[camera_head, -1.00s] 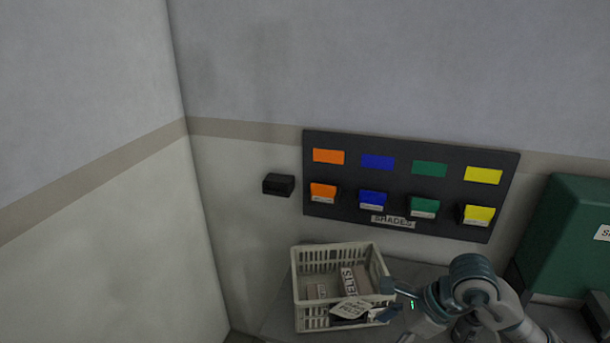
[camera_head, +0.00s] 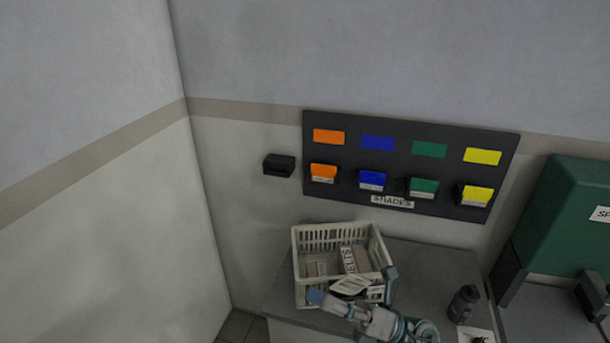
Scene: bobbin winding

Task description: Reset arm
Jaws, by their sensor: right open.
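My right gripper (camera_head: 352,293) is low in the head view, at the front right of a cream plastic basket (camera_head: 308,234). Its fingers are spread apart, one near the basket's front wall and one near its right wall. They look open with nothing clearly held between them. Boxes, one lettered like "BELTS" (camera_head: 348,259), and a white paper tag (camera_head: 350,285) show in or over the basket. I cannot tell whether the gripper touches the basket or the tag. My left gripper is not in view.
A dark "SHADES" board (camera_head: 400,165) with orange, blue, green and yellow pieces hangs on the wall. A small black box (camera_head: 279,165) is left of it. A dark bottle (camera_head: 463,304) stands on the grey worktop (camera_head: 430,270). A green machine (camera_head: 562,220) stands at right.

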